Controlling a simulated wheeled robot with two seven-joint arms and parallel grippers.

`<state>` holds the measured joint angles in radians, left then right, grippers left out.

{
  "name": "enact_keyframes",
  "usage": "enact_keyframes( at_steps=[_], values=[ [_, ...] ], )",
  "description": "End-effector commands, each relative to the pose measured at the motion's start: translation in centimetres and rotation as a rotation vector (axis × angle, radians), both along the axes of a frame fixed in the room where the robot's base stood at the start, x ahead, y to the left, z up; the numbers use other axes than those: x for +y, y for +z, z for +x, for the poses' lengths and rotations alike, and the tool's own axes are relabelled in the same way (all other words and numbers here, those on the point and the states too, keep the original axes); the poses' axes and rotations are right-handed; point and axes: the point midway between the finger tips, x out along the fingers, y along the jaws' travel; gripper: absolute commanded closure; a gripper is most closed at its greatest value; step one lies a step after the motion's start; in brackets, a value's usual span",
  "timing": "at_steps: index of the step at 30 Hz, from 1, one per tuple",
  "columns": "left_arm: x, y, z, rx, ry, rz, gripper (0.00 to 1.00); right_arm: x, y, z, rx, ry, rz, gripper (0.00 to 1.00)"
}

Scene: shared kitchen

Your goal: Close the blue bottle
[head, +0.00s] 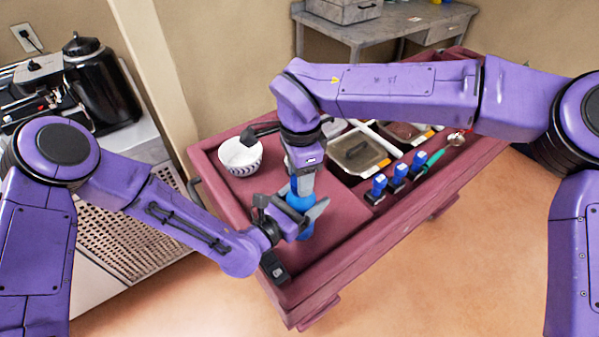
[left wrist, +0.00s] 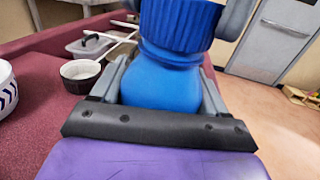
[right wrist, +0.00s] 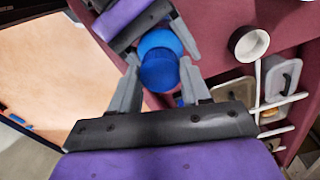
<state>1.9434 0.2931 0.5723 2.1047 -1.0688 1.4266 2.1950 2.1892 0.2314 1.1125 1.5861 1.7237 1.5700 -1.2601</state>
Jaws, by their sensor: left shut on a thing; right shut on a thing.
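The blue bottle (head: 299,203) stands upright on the maroon cart top, between my two grippers. Its rounded body (left wrist: 160,87) fills the middle of the left wrist view, with the ribbed blue cap (left wrist: 180,24) on top of it. My left gripper (head: 303,214) comes from the side and is shut on the bottle body. My right gripper (head: 302,184) reaches down from above and is shut on the cap, which also shows in the right wrist view (right wrist: 160,72). The fingers hide parts of the bottle and cap; I cannot tell how tightly the cap sits.
A white patterned bowl (head: 240,158) stands on the maroon cart (head: 335,240), left of the bottle. Blue-handled items (head: 397,173) stand along the right side. Lidded containers (head: 358,152) sit behind. A coffee machine (head: 90,85) is on the left counter.

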Motion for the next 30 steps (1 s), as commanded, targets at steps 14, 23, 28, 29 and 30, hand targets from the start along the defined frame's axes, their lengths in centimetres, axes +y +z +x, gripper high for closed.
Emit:
enact_keyframes(
  at_steps=[14, 23, 28, 29, 30],
  values=[
    [0.08, -0.29, -0.10, 0.006, 0.000, 0.003, 1.00, -0.18, -0.02, 0.25, 0.001, -1.318, 0.004, 0.81],
    [0.13, -0.32, -0.06, 0.007, 0.002, 0.003, 1.00, -0.38, -0.06, 0.18, 0.002, -2.265, 0.004, 0.81],
    [0.16, -0.33, -0.04, 0.008, 0.003, 0.003, 1.00, -0.41, -0.09, 0.09, 0.004, -2.800, 0.005, 0.81],
    [0.16, -0.33, -0.04, 0.008, 0.003, 0.003, 1.00, -0.42, -0.10, 0.06, 0.003, -2.895, 0.004, 0.81],
    [0.17, -0.33, -0.03, 0.008, 0.004, 0.003, 1.00, -0.42, -0.10, 0.02, 0.003, -3.021, 0.005, 0.81]
  ],
)
